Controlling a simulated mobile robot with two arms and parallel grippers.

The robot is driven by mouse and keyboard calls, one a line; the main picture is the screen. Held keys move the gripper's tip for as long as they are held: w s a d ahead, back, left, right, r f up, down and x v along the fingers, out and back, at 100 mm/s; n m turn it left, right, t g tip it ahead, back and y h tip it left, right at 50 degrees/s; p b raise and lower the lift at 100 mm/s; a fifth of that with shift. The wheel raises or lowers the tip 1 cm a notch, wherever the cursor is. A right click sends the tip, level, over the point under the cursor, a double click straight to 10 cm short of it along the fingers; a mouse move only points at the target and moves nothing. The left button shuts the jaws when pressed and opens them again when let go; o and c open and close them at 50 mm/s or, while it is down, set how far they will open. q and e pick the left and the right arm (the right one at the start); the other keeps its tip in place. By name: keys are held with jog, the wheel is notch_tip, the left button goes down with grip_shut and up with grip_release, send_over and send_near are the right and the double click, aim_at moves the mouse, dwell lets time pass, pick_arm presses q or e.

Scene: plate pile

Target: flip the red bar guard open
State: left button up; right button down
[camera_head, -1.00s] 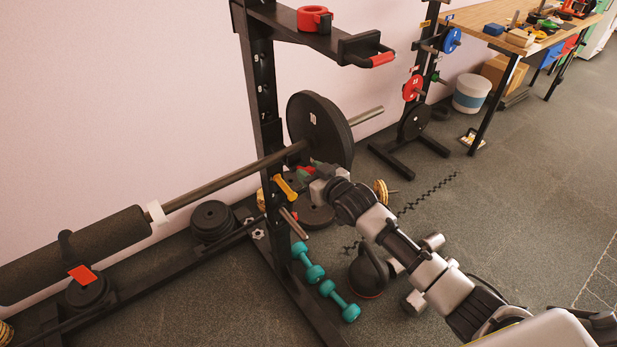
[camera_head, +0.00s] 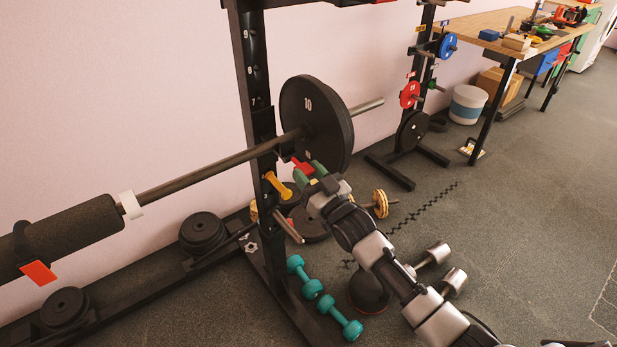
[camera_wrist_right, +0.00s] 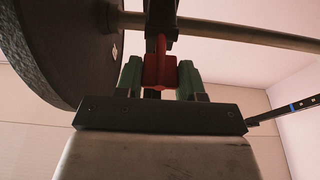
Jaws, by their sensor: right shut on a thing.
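My left gripper is not in view.
The large black plate (camera_head: 308,105) on the barbell is close beside my right gripper. Teal dumbbells (camera_head: 340,317), a kettlebell (camera_head: 369,290) and grey dumbbells (camera_head: 452,283) lie on the floor below.

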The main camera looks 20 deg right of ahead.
jog(key=c, duration=0.7)
grip_release()
jog(key=v, duration=1)
jog(key=shift+s+d+f+b, duration=0.1)
jog(key=shift+s+d+b, duration=0.05)
jog(key=shift+s+b, duration=0.25)
